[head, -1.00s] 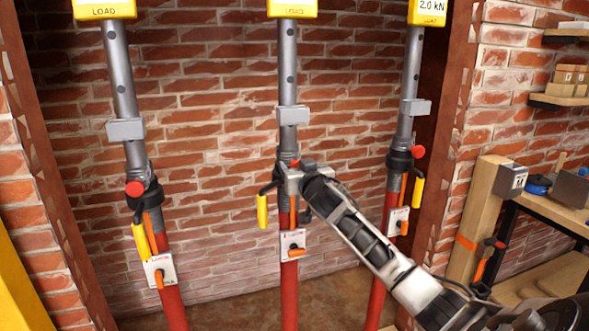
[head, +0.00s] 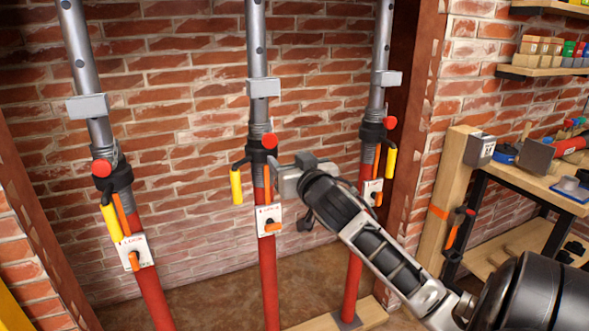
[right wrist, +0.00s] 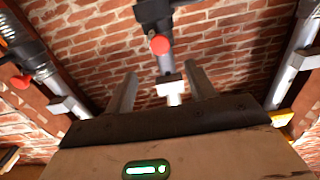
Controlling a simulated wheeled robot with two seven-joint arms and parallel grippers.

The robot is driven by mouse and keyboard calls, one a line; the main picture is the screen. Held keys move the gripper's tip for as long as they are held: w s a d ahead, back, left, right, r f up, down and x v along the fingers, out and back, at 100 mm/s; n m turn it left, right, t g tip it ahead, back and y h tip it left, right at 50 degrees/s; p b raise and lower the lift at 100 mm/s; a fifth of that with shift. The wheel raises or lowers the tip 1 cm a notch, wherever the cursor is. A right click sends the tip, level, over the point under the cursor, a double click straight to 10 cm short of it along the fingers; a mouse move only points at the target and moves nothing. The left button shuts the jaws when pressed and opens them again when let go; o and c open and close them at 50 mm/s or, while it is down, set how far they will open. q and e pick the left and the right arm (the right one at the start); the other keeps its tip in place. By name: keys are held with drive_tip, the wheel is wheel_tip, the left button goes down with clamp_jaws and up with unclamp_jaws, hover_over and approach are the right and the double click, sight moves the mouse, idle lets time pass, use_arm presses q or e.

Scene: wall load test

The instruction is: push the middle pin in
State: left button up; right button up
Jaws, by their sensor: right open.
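The middle prop (head: 257,115) has a grey upper tube and a red lower tube. Its pin shows as a round red knob (head: 269,141) on the black collar; how far it stands out I cannot tell. The knob also shows in the right wrist view (right wrist: 160,44), above and between my fingers. My right gripper (head: 280,172) is open and empty, just right of and below the knob, apart from it. It partly covers the prop's right side in the head view. Its two fingers also show in the right wrist view (right wrist: 160,78). My left gripper is not in view.
A left prop (head: 90,95) and a right prop (head: 380,90) have similar red knobs. A yellow handle (head: 236,187) hangs left of the middle collar, with a white lock plate (head: 268,220) below. A wooden post (head: 455,195) and workbench stand at right.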

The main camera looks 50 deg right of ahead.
drive_tip(key=shift+v, duration=1.2)
